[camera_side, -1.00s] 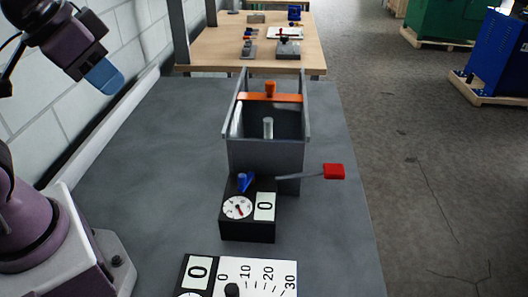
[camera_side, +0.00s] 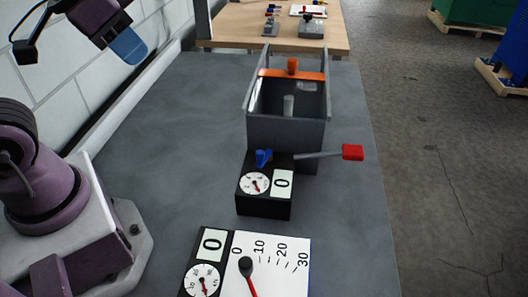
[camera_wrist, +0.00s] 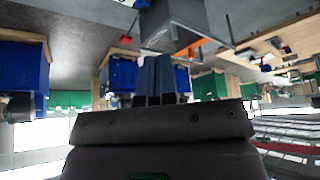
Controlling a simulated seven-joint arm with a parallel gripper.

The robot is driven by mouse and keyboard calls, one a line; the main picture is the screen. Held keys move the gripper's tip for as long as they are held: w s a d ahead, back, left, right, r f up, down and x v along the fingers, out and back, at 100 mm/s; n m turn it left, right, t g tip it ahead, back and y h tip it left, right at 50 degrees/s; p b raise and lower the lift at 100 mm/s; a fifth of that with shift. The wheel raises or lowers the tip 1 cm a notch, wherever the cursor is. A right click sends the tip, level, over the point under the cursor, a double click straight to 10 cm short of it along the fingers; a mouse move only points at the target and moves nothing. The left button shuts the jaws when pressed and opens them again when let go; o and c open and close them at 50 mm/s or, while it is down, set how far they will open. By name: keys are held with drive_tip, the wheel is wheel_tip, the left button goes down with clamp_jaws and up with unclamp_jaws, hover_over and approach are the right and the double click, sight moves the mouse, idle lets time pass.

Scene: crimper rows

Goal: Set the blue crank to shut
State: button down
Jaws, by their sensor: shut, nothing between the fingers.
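The blue crank (camera_side: 263,158) sits on top of a small black box (camera_side: 265,205) in the side view. The box has a round white dial and a panel reading 0. The crank is small here, and I cannot tell its exact setting. My gripper (camera_side: 128,46) is at the upper left, high above the grey bench and well away from the crank, touching nothing. Its blue fingers (camera_wrist: 154,78) are together and empty in the wrist view. The crank cannot be made out in the wrist view.
Behind the box stands a grey open-topped bin (camera_side: 285,128) with an orange bar (camera_side: 292,75). A lever with a red end (camera_side: 352,152) sticks out right of it. A white scale panel (camera_side: 285,255) with a black knob lies in front.

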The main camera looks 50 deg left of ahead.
drive_tip(key=c, duration=1.6)
unclamp_jaws()
drive_tip(key=o, duration=0.3)
drive_tip(key=shift+d+f, duration=0.1)
drive_tip(key=shift+d, duration=0.2)
drive_tip(key=shift+o, duration=1.2)
drive_tip(key=f+g, duration=0.1)
drive_tip(key=w+d+f+m, duration=0.1)
drive_tip(key=shift+w+d+f+m+g+h, duration=0.15)
drive_tip(key=shift+w+f+m+g+h, duration=0.15)
drive_tip(key=shift+f+g, duration=0.1)
drive_tip(key=w+a+f+m+t+y, duration=0.1)
drive_tip(key=w+m+y, duration=0.1)
drive_tip(key=w, duration=0.4)
drive_tip(key=w+a+f+m+t+y, duration=0.1)
drive_tip(key=w+a+m, duration=0.1)
drive_tip(key=w, duration=0.4)
drive_tip(key=w+d+f+m+t+h, duration=0.35)
drive_tip(key=w+d+m, duration=0.55)
drive_tip(key=w+m, duration=0.3)
drive_tip(key=m+g+y, duration=0.1)
drive_tip(key=m+g, duration=0.3)
drive_tip(key=g, duration=0.5)
hover_over(260, 151)
wheel_tip(260, 151, down, 4)
wheel_tip(260, 151, down, 12)
drive_tip(key=shift+f, duration=0.25)
